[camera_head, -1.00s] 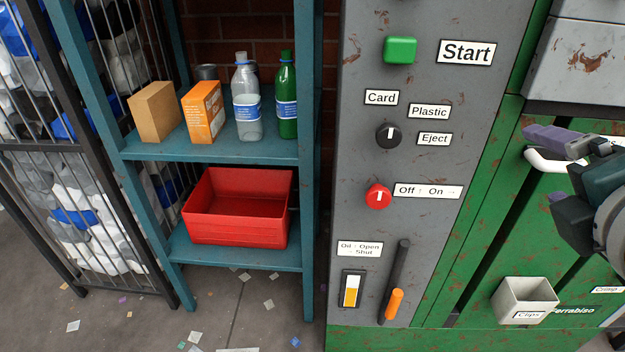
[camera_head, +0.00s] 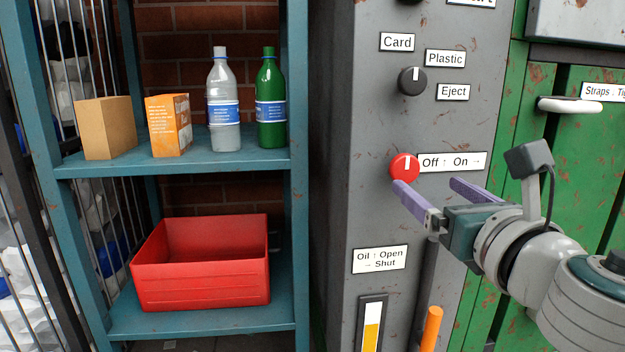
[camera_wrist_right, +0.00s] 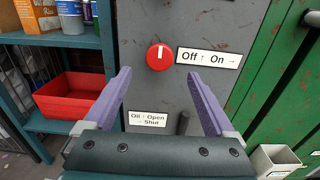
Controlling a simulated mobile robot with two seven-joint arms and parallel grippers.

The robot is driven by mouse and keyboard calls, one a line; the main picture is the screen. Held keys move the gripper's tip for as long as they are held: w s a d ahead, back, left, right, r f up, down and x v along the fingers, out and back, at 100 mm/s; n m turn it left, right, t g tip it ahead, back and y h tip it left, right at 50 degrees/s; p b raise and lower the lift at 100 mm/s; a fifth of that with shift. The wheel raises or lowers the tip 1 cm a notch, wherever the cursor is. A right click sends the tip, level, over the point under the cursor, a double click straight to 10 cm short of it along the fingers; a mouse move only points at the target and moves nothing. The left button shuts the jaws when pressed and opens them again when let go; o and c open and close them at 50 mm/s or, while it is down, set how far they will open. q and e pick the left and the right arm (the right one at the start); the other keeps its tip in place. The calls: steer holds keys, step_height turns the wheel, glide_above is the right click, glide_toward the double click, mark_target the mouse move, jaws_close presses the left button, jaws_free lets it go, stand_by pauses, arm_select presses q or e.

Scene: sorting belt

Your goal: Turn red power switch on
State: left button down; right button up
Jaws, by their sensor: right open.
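The red power switch (camera_head: 405,167) is a round knob on the grey panel, with a white mark pointing up, toward "Off ↑" on its label (camera_head: 453,162). The switch also shows in the right wrist view (camera_wrist_right: 160,57), above and ahead of the fingers. My right gripper (camera_head: 428,184) is open and empty, its purple fingers spread apart; in the wrist view (camera_wrist_right: 165,92) the switch lies between their lines, beyond the tips. In the head view one fingertip overlaps the switch's lower edge; I cannot tell if they touch. My left gripper is not in view.
A black knob (camera_head: 412,81) sits above the switch. An oil gauge (camera_head: 371,325) and an orange-handled lever (camera_head: 431,328) are below. A teal shelf (camera_head: 190,163) with boxes, bottles and a red bin (camera_head: 200,285) stands left. A white handle (camera_head: 570,105) projects at right.

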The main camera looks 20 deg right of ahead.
mark_target(407, 170)
steer(key=b+x, duration=0.1)
steer(key=x, duration=0.4)
steer(key=shift+w+d, duration=0.1)
steer(key=shift+w, duration=0.3)
steer(key=shift+w+d, duration=0.15)
steer(key=shift+w, duration=0.4)
steer(key=c, duration=1.4)
